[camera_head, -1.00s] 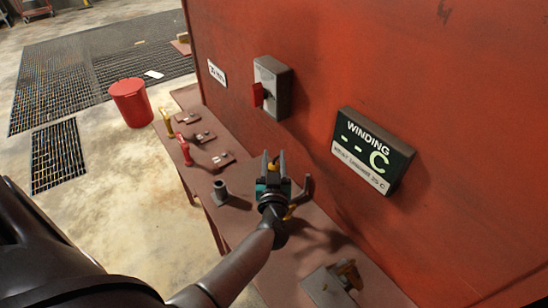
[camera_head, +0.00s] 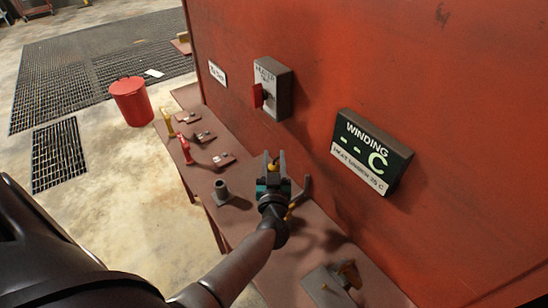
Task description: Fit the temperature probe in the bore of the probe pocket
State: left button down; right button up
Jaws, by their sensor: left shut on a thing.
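My left gripper (camera_head: 274,164) is over the brown shelf, its two fingers pointing away from the camera. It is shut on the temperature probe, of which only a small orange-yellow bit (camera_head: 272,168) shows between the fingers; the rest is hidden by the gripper. The probe pocket (camera_head: 221,189), a short grey upright cylinder on a flat base with a dark bore on top, stands on the shelf left of the gripper. The gripper appears apart from it. My right gripper is not in view.
The shelf (camera_head: 240,222) runs along a red wall bearing a switch box (camera_head: 280,85) and a WINDING display (camera_head: 371,150) showing dashes. A dark hooked piece (camera_head: 305,188) stands right of the gripper. A plate with a brass-coloured part (camera_head: 335,284) is nearer; several tags and handles lie farther off.

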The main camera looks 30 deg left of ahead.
pick_arm(q)
jog(key=shift+f+b, duration=1.55)
jog(key=shift+f, duration=0.5)
jog(key=shift+c, duration=2.2)
grip_release()
jog(key=p+v, duration=0.1)
jog(key=v, duration=1.4)
jog(key=shift+d, duration=0.15)
jog(key=shift+s, duration=0.1)
